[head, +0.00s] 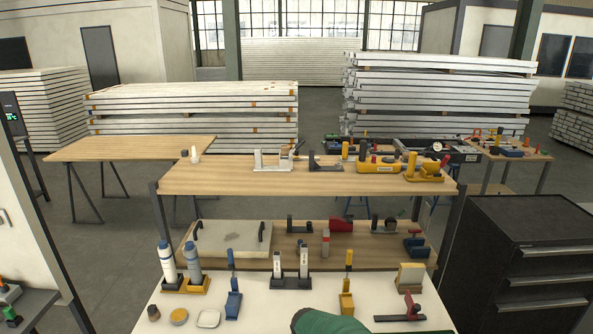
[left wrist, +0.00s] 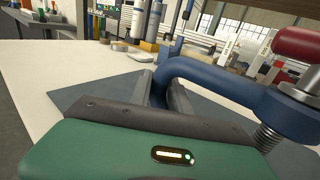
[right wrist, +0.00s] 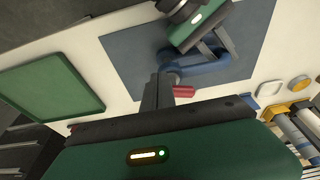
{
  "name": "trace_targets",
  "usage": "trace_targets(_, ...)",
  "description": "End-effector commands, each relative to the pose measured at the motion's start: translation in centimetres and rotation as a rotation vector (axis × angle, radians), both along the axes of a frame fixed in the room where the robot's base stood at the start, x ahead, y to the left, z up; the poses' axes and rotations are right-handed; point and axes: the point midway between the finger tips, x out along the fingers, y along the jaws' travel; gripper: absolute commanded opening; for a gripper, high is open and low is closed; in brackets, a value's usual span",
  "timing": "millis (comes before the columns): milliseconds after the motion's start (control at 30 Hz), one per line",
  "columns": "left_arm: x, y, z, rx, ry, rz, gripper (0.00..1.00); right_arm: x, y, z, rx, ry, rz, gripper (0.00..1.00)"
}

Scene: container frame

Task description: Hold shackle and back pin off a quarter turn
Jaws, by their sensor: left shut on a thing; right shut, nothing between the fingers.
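The blue shackle (left wrist: 215,72) is in the left wrist view, with its bow between the fingers of my left gripper (left wrist: 168,88). The left gripper is shut on it. The pin's red end (left wrist: 300,45) and grey threaded shank (left wrist: 268,135) show at the shackle's right end. The right wrist view shows the shackle (right wrist: 200,66) held by my left gripper (right wrist: 208,46) over a dark mat. The red pin end (right wrist: 183,91) is close beside the fingertips of my right gripper (right wrist: 160,82), which is shut and empty. Contact there cannot be told. The head view does not show the shackle.
The dark mat (right wrist: 125,60) lies on a pale bench. A green panel or tray (right wrist: 50,85) is to its left. In the head view, bottles (head: 167,262), upright tools (head: 233,290) and small dishes (head: 209,318) stand along the bench's far side. A wooden table (head: 230,180) is behind.

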Motion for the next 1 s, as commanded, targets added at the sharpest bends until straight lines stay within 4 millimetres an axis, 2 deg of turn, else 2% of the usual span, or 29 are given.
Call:
trace_targets(367, -0.1, -0.1, -0.3, -0.001, 0.008, -0.002, 0.0, -0.8, -0.2, 0.1, 0.0, -0.001, 0.0, 0.0)
trace_targets(800, -0.1, -0.1, -0.3, -0.001, 0.008, -0.002, 0.0, -0.7, -0.2, 5.6, 0.001, -0.001, -0.001, 0.0)
trace_targets(1000, -0.1, -0.1, -0.3, -0.001, 0.008, -0.002, 0.0, -0.8, -0.2, 6.0, 0.0, 0.0, 0.0, 0.0)
